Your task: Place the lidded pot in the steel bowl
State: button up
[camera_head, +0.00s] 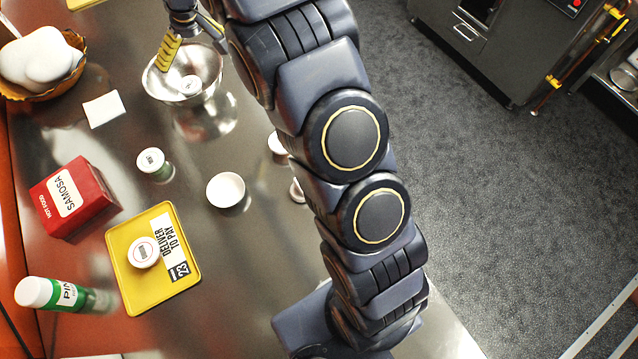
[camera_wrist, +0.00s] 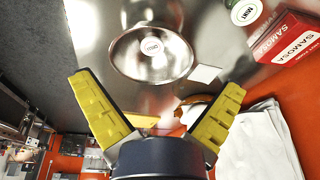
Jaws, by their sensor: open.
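The steel bowl (camera_head: 211,62) stands on the steel counter at the upper middle in the head view, and it also shows in the wrist view (camera_wrist: 182,58). A small pot with a white, labelled lid (camera_head: 190,85) sits inside the bowl; its lid shows in the wrist view (camera_wrist: 150,46). The lower part of this pot is hard to make out. My gripper (camera_wrist: 158,88) is open and empty, its yellow fingers spread apart. In the head view one yellow finger (camera_head: 168,50) shows over the bowl's far left side, apart from the pot.
A green mint pot (camera_head: 152,161) and a white cup (camera_head: 226,189) stand nearer on the counter. A basket (camera_head: 72,80) and white card (camera_head: 104,109) lie beside the bowl.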

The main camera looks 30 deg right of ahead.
jog(key=s+r+m+g, duration=0.1)
jog(key=s+r, duration=0.2)
jog(key=s, duration=1)
jog(key=s+d+r+g, duration=0.1)
jog(key=s+r+g, duration=0.1)
jog(key=s, duration=1.2)
jog(key=s+d+r+m+g+h, duration=0.1)
jog(key=s+r, duration=0.2)
jog(key=s, duration=1)
jog(key=shift+s+d+r+m, duration=0.25)
jog(key=shift+r+m, duration=0.05)
